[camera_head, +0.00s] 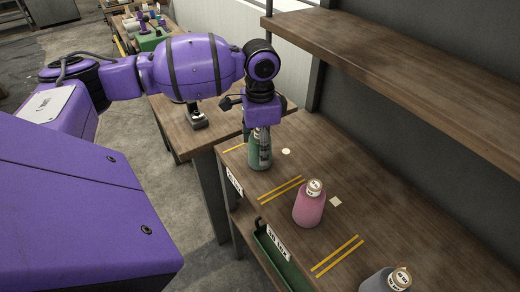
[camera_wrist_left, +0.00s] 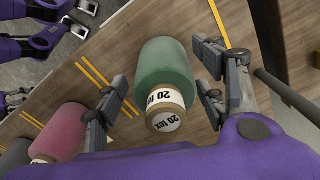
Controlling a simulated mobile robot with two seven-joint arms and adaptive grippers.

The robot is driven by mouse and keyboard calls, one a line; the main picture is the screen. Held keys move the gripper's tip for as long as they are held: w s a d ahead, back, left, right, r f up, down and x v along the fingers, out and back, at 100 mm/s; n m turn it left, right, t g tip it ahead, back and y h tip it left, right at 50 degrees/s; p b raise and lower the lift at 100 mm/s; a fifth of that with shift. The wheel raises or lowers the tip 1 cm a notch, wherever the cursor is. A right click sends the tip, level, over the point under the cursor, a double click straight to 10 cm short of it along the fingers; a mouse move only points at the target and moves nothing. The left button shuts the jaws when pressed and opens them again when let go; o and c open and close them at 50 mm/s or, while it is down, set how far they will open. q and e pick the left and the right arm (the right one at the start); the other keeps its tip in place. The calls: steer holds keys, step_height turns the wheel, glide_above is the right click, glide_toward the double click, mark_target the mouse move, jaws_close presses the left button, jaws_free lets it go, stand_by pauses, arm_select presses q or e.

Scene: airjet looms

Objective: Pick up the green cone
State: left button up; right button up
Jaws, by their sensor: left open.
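The green cone (camera_head: 259,153) stands upright on the wooden bench at its far end in the head view. It has a white "20 tex" label, which faces up in the left wrist view, where the cone (camera_wrist_left: 166,68) sits in the middle. My left gripper (camera_head: 259,128) is directly above the cone in the head view and partly covers its top. In the left wrist view my left gripper (camera_wrist_left: 158,95) is open, with one finger on each side of the cone and visible gaps. My right gripper does not show clearly in the head view.
A pink cone (camera_head: 309,203) and a grey cone (camera_head: 386,281) stand farther along the bench (camera_head: 350,174), set apart by yellow stripes. A wooden shelf (camera_head: 400,62) hangs above the back of the bench. A small dark device (camera_head: 195,117) stands on the adjoining table.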

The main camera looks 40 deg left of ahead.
arm_select(q)
steer(key=c, duration=1.4)
steer(key=shift+r, duration=0.1)
